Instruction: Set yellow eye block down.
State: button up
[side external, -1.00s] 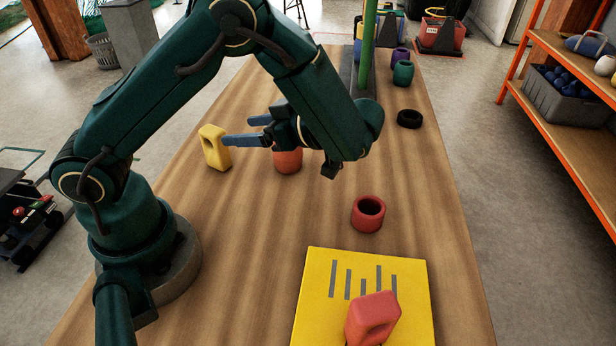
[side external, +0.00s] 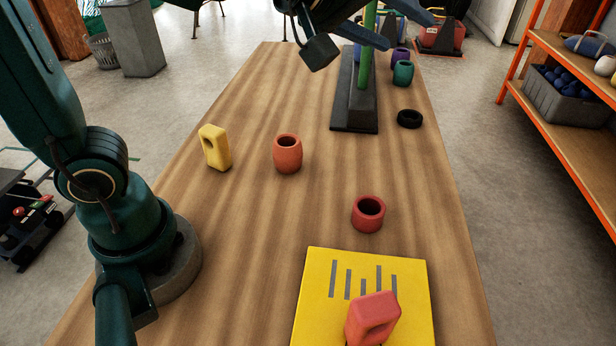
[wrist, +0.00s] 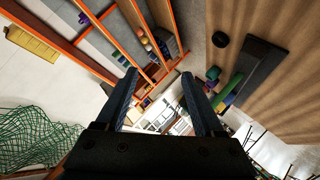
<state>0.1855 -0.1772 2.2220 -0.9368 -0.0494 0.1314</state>
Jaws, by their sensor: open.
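The yellow eye block (side external: 217,152), with a hole through its upper part, stands upright on the wooden table (side external: 250,240), left of an orange-red cup-shaped piece (side external: 287,155). Nothing holds it. My gripper (side external: 408,32) is open and empty, high at the top of the side view, well away from the block. In the wrist view my gripper (wrist: 158,75) has its two fingers spread, with nothing between them. The yellow block does not show in the wrist view.
A red eye block (side external: 372,318) rests on a yellow board (side external: 325,265) with grey bars. A short red ring (side external: 368,214) and a black ring (side external: 409,118) lie on the table. A green post (side external: 366,65) rises from a dark base. Orange shelving (side external: 560,110) stands right.

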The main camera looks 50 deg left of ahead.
jog(key=s+a+f+m+g+y, duration=0.1)
jog(key=s+f, duration=0.4)
jog(key=s, duration=0.5)
jog(key=s+a+f+m+g, duration=0.3)
jog(key=s+f+m+g, duration=0.3)
jog(key=s, duration=0.4)
jog(key=shift+s+a+f+y, duration=0.2)
jog(key=shift+s+f+y, duration=0.1)
jog(key=shift+s+y, duration=0.1)
